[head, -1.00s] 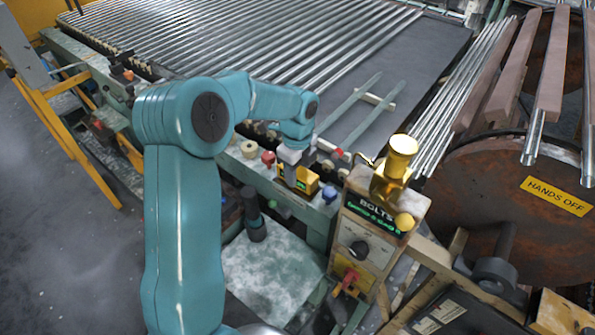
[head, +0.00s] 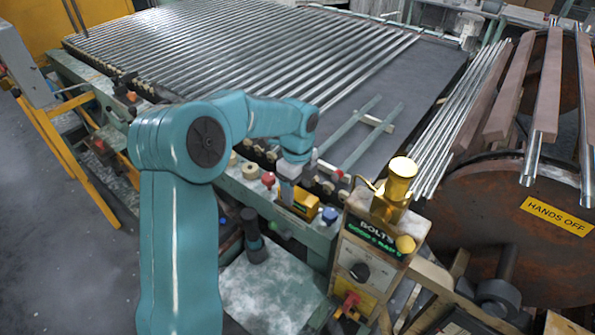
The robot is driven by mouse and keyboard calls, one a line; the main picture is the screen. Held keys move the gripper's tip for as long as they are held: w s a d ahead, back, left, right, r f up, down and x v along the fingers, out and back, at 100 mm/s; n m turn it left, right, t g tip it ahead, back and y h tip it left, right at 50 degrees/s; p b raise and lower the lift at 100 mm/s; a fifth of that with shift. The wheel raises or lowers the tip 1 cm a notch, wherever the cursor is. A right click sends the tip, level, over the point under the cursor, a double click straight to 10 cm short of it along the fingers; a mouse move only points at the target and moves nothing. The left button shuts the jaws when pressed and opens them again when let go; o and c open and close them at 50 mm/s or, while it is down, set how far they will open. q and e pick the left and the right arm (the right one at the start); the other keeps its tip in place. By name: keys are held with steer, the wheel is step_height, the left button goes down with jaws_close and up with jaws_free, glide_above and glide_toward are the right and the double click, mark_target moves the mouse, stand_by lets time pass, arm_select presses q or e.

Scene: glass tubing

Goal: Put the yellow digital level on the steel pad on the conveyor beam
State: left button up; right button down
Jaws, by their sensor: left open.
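The yellow digital level (head: 302,205) sits on the teal conveyor beam (head: 262,200), between a red knob and a blue knob. A dark face shows on its near side. My left gripper (head: 287,194) is open, at the level's left end and slightly above it, with grey fingers pointing down. I cannot tell whether a finger still touches the level. The steel pad cannot be made out; the level and gripper cover that part of the beam. My right gripper is not in view.
A control box (head: 368,250) with a brass-coloured fitting (head: 398,183) on top stands close right of the level. The red knob (head: 268,179) and blue knob (head: 329,215) flank it. Steel rollers (head: 250,50) lie behind. A rusty drum (head: 490,220) is at right.

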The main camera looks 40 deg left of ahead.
mark_target(297, 194)
arm_select(q)
step_height(297, 194, up, 10)
steer(key=shift+f, duration=0.25)
steer(key=shift+s+f, duration=0.1)
steer(key=shift+s, duration=0.05)
stand_by(0.4)
